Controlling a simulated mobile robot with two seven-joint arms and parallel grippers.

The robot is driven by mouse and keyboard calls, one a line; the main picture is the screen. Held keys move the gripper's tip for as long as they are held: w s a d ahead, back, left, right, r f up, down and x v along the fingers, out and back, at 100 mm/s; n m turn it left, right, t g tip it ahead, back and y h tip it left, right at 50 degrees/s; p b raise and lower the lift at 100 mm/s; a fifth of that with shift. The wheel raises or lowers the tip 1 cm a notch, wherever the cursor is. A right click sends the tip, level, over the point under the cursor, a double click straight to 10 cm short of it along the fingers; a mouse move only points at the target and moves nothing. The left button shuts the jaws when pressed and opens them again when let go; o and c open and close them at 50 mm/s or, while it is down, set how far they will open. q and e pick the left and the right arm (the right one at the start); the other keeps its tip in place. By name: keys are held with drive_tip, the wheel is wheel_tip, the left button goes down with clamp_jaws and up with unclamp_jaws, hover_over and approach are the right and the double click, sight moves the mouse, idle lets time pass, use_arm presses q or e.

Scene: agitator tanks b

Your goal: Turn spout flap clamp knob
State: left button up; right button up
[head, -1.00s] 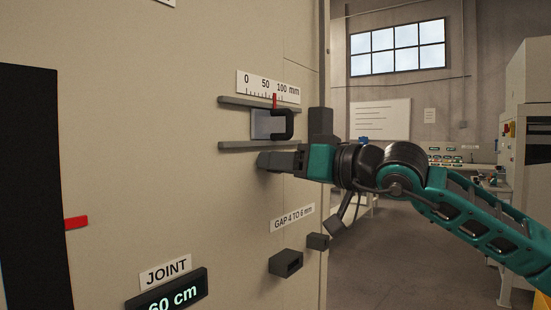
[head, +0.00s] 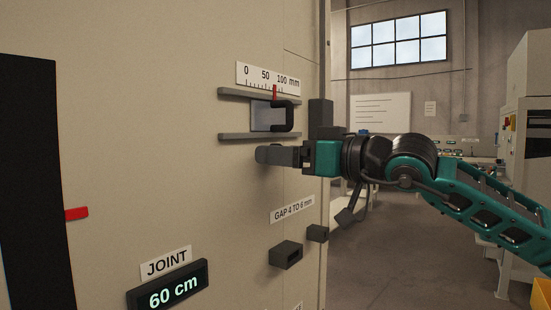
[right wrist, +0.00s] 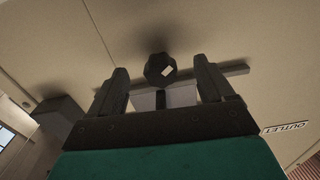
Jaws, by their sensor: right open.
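The clamp knob (right wrist: 160,68) is dark and faceted with a pale mark on its face. In the right wrist view it lies ahead, framed by the gap between my fingers, near the wall. My right gripper (right wrist: 160,82) is open, with one finger on each side of that gap and nothing held. In the head view my right gripper (head: 278,155) is at the tan panel just below the lower rail, and I cannot clearly separate the knob from the fingers there. My left gripper is not in view.
Above the gripper, a slide with a dark handle (head: 283,116) sits between two grey rails under a millimetre scale (head: 268,82). A dark block (head: 321,117) stands out at the panel edge.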

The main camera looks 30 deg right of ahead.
drive_tip(key=b+v, duration=0.3)
drive_tip(key=v, duration=0.2)
idle(0.3)
idle(0.4)
